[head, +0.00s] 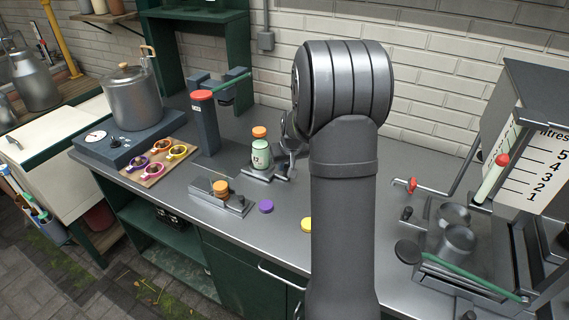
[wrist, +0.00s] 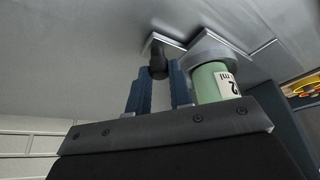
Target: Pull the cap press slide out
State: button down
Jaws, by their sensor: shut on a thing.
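The cap press slide (head: 262,176) is a flat metal plate low on the bench, mid-picture in the head view. Its metal edge (wrist: 238,41) also shows in the wrist view. A pale green bottle (head: 261,158) with an orange cap (head: 260,132) stands upright on it. The bottle also shows in the wrist view (wrist: 208,84), beside my fingers. My gripper (wrist: 159,80) has its blue fingers shut on a dark round knob (wrist: 158,60) next to the plate. In the head view my arm hides part of this area.
A dark post (head: 205,125) with a red top stands left of the bottle. A red-handled tap (head: 411,186) and metal cups (head: 457,243) are right.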

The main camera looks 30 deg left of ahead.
jog(key=c, duration=1.3)
grip_release()
jog(key=v, duration=1.7)
jog(key=shift+r, duration=0.2)
jog(key=shift+s, duration=0.1)
jog(key=x, duration=1.7)
jog(key=shift+f, duration=0.25)
jog(key=shift+r, duration=0.1)
